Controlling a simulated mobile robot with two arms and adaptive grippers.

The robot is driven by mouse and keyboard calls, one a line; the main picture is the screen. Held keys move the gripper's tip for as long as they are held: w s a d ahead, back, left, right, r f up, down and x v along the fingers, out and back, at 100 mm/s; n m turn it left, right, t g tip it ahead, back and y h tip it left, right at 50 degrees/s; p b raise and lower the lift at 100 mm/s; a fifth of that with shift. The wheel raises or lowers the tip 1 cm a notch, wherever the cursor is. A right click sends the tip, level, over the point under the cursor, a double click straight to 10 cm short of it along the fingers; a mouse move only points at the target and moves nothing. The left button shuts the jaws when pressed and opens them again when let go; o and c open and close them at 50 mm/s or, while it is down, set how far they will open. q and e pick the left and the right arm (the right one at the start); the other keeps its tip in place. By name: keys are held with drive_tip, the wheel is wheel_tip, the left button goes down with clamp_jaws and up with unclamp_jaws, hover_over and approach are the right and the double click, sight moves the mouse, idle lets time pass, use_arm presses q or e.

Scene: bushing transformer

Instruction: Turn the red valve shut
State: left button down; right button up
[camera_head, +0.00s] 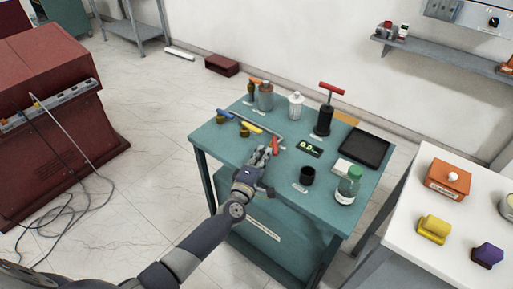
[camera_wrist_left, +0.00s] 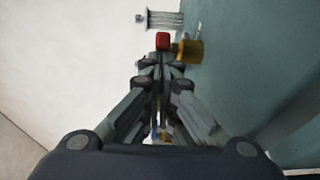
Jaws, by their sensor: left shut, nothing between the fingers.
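The red valve has a red lever handle (camera_head: 275,146) on the teal table, just right of my left gripper's fingertips in the head view. In the left wrist view the red handle end (camera_wrist_left: 162,40) is just beyond the fingertips, with a brass-coloured body (camera_wrist_left: 190,50) beside it. My left gripper (camera_head: 261,154) is shut with nothing between its fingers; its fingers also show in the wrist view (camera_wrist_left: 161,65). I cannot tell whether the fingertips touch the handle. The valve's lower part is hidden behind the gripper in the head view. My right gripper is not in view.
Yellow (camera_head: 251,127) and blue (camera_head: 224,114) handles lie left of the red one on the teal table (camera_head: 205,140). A black cylinder with a red T-handle (camera_head: 331,88) stands behind. A black cup (camera_head: 307,176) and green-capped jar (camera_head: 348,184) stand right. A white table (camera_head: 400,225) is farther right.

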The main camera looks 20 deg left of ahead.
sight(276, 155)
use_arm(q)
drive_tip(key=shift+s+d+n+y, duration=0.15)
drive_tip(key=shift+d+n+y, duration=0.15)
drive_tip(key=shift+d, duration=0.4)
drive_tip(key=shift+d+n+y+p, duration=0.35)
drive_tip(key=shift+n+y, duration=0.15)
drive_tip(key=shift+y, duration=0.4)
drive_tip(key=shift+w+d, duration=0.25)
drive_tip(key=shift+d, duration=0.85)
drive_tip(key=shift+w+d+b, duration=0.25)
drive_tip(key=shift+w+d, duration=0.1)
drive_tip(key=shift+d, duration=0.25)
drive_tip(key=shift+w+d+b, duration=0.25)
drive_tip(key=shift+w+d, duration=0.05)
drive_tip(key=shift+d, duration=0.25)
